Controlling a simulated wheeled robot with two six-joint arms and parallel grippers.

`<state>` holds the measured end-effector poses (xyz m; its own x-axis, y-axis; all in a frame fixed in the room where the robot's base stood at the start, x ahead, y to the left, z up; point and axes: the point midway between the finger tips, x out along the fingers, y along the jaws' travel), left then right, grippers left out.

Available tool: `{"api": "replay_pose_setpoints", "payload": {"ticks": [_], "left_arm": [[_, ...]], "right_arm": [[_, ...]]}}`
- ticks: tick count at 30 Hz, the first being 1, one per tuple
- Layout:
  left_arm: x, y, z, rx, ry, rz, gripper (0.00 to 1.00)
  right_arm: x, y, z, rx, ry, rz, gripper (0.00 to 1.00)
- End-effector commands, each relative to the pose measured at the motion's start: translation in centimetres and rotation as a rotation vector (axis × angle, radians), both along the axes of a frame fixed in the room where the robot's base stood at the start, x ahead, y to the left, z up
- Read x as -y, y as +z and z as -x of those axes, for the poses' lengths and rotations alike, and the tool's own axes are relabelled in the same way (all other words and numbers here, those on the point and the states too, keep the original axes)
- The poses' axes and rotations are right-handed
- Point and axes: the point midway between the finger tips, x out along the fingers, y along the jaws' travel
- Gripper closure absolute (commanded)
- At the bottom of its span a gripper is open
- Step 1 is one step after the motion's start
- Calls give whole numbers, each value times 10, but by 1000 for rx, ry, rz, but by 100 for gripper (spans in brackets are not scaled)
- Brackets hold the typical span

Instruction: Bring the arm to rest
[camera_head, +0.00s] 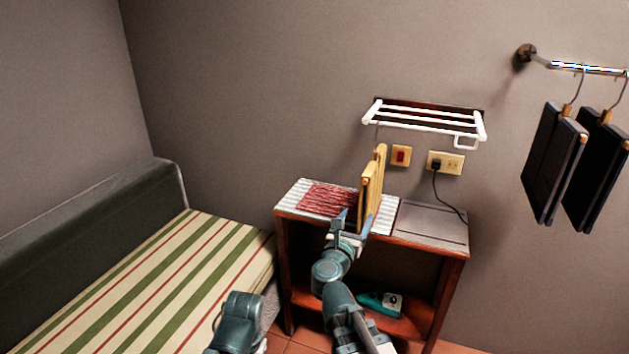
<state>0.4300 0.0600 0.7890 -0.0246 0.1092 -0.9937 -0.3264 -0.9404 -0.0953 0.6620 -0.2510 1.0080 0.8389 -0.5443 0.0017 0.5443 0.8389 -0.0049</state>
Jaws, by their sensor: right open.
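My right gripper (352,224) is open at the front edge of a small wooden cabinet (456,262). Its fingers are close to the lower end of an upright yellow wooden item (371,190), which looks like a folded rack or boards. I cannot tell whether they touch it. A part of my left arm (238,322) shows at the bottom; its gripper fingers are not in view.
The cabinet top also holds a red patterned cloth (326,199) and a flat grey slab (432,222). A teal device (380,302) lies on the lower shelf. A striped bed (150,285) is at left. A white rack (424,119) and hanging dark garments (552,165) are on the wall.

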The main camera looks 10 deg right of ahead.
Motion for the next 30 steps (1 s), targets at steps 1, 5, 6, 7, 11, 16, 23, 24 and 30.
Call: {"api": "replay_pose_setpoints", "payload": {"ticks": [1,5,6,7,11,16,23,24,30], "left_arm": [[0,0,0,0,0,0,60],[0,0,0,0,0,0,60],[0,0,0,0,0,0,60],[0,0,0,0,0,0,60],[0,0,0,0,0,0,60],[0,0,0,0,0,0,60],[0,0,0,0,0,0,60],[0,0,0,0,0,0,60],[0,0,0,0,0,0,60]], "right_arm": [[-3,1,-2,-6,16,21,28],[-27,12,-16,-54,148,213,28],[-41,15,-22,-80,216,318,28],[-53,17,-26,-104,271,408,28],[-109,6,-35,-221,528,846,28],[-164,-47,-20,-386,865,1420,28],[-170,-147,43,-597,1385,2096,28],[-164,-161,56,-625,1478,2179,28],[-126,-204,114,701,-1864,-2396,28]]}}
